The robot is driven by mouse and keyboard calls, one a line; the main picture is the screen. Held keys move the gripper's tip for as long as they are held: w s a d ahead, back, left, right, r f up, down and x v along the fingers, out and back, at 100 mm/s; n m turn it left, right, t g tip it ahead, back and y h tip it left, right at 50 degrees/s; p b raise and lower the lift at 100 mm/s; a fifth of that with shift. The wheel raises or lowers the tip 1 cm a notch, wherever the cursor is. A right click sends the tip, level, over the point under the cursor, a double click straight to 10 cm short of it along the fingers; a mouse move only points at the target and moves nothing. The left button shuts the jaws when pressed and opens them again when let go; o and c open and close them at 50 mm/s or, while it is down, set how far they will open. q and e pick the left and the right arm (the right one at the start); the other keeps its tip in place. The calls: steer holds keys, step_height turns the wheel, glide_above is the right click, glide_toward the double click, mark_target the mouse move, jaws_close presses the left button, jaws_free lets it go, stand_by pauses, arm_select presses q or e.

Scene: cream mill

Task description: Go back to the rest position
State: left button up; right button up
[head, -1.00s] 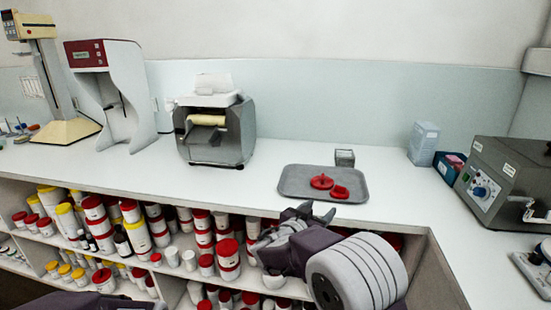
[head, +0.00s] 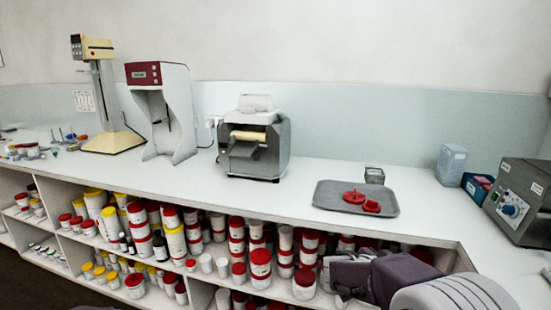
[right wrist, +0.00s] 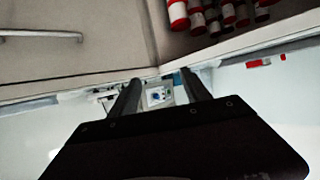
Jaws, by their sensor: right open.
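My right arm comes in at the bottom right of the head view, low in front of the shelves, with its gripper end partly lost against the jars. In the right wrist view my right gripper (right wrist: 160,88) shows two dark fingers apart with nothing between them. My left gripper is not in view. A grey tray (head: 330,204) lies on the counter (head: 240,190), above and apart from my right arm. Two red pieces (head: 354,197) rest on it.
Open shelves below the counter hold many red- and yellow-lidded jars (head: 173,240). A grey roller machine (head: 270,155) stands behind the tray to the left.

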steer(key=s+a+f+n+g+y, duration=0.2)
steer(key=s+f+g+y, duration=0.4)
steer(key=s+f, duration=0.75)
steer(key=s+a+f+n+y, duration=0.4)
steer(key=s+a+n+y, duration=0.2)
steer(key=a+n, duration=0.5)
step_height(320, 180, up, 17)
steer(key=m+p, duration=0.1)
steer(key=p, duration=1.6)
steer(key=shift+a+r+t, duration=0.15)
steer(key=shift+a+t, duration=0.1)
steer(key=shift+t, duration=0.05)
